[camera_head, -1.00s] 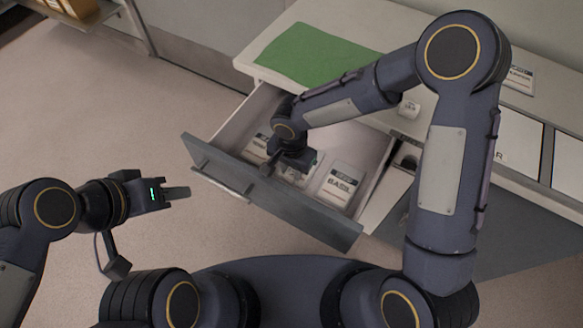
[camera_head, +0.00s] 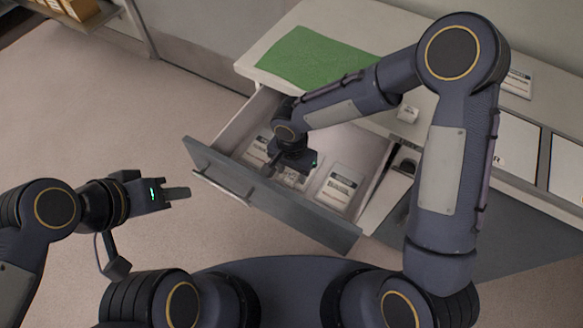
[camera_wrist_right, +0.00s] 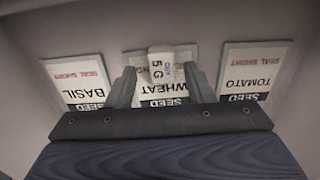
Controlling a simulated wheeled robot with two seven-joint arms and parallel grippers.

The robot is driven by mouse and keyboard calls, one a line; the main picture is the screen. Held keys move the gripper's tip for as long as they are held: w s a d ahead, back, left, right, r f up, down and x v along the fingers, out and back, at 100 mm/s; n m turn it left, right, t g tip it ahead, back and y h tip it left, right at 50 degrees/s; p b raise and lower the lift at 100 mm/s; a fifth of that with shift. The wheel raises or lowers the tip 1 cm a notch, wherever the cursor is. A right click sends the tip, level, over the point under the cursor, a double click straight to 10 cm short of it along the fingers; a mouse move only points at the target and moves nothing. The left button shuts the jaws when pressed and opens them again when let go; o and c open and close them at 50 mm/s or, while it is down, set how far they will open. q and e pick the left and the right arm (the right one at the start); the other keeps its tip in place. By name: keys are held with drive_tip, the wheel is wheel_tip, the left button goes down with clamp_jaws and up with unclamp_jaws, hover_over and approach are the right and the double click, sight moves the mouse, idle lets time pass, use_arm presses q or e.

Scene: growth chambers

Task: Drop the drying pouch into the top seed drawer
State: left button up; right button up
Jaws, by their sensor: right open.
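The top seed drawer (camera_head: 268,197) is pulled open, with its grey front towards me. My right gripper (camera_wrist_right: 161,78) is open, pointing down inside it. The small white drying pouch (camera_wrist_right: 160,66), marked "5 G", shows between its fingers, in front of the wheat seed packet (camera_wrist_right: 165,90). Gaps show on both sides of the pouch; I cannot tell whether it rests on the packet. The arm hides the pouch in the head view.
A basil packet (camera_wrist_right: 80,84) and a tomato packet (camera_wrist_right: 252,72) lie either side of the wheat packet. The counter behind carries a green mat (camera_head: 315,58) and a small white block (camera_head: 408,114). Floor left of the drawer is clear.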

sight(292, 176)
wheel_tip(292, 176, up, 12)
drive_tip(key=p, duration=0.1)
drive_tip(key=s+d+r+n+t+y, duration=0.1)
drive_tip(key=s+d+r, duration=0.25)
drive_tip(key=d, duration=0.35)
drive_tip(key=s+d+r+n+t+y, duration=0.1)
drive_tip(key=s+d+r, duration=0.1)
drive_tip(key=d+r, duration=0.3)
drive_tip(key=s+d+r+n+t+y, duration=0.1)
drive_tip(key=s+d+n+t, duration=0.1)
drive_tip(key=s+d, duration=0.5)
drive_tip(key=s+t, duration=0.1)
drive_tip(key=s, duration=0.2)
drive_tip(key=shift+s+d+n+t+y, duration=0.3)
drive_tip(key=shift+y, duration=0.1)
drive_tip(key=shift+r, duration=0.15)
